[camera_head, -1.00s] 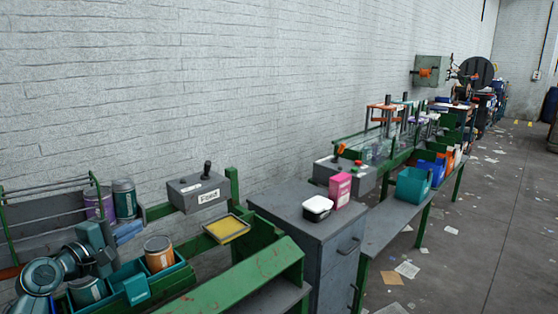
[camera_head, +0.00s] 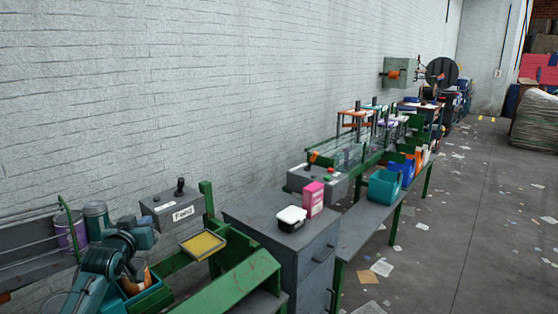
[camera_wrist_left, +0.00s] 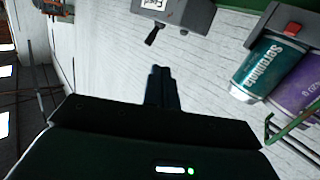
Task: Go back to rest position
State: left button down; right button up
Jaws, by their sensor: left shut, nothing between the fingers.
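My left gripper (camera_head: 143,232) is at the lower left of the head view, at the end of my teal arm. It is in the air near the grey control box with a black lever (camera_head: 172,207). In the left wrist view its fingers (camera_wrist_left: 158,72) are together with nothing between them. They point towards the white brick wall, with the control box (camera_wrist_left: 190,14) above them in the picture. My right gripper is not in view.
A teal can (camera_head: 97,220) and a purple can (camera_head: 72,234) stand left of my arm. My arm partly hides a teal bin (camera_head: 150,299) with an orange can. A yellow-lined tray (camera_head: 203,244) and grey cabinet (camera_head: 285,235) are to the right.

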pick_arm(q)
jog(key=s+d+f+m+g+h, duration=0.1)
jog(key=s+d+f+m, duration=0.5)
jog(key=s+f, duration=0.55)
jog(key=s+d+f+g+h, duration=0.1)
jog(key=s+d+f, duration=0.3)
jog(key=s, duration=0.5)
jog(key=s+d+f+n+g+h, duration=0.1)
jog(key=s+d+f, duration=0.3)
jog(key=s, duration=0.5)
jog(key=s+d+f+g+h, duration=0.1)
jog(key=s+d+f, duration=0.4)
jog(key=s, duration=0.5)
jog(key=shift+d+n+g, duration=0.4)
jog(key=shift+d+g, duration=0.15)
jog(key=shift+g, duration=0.25)
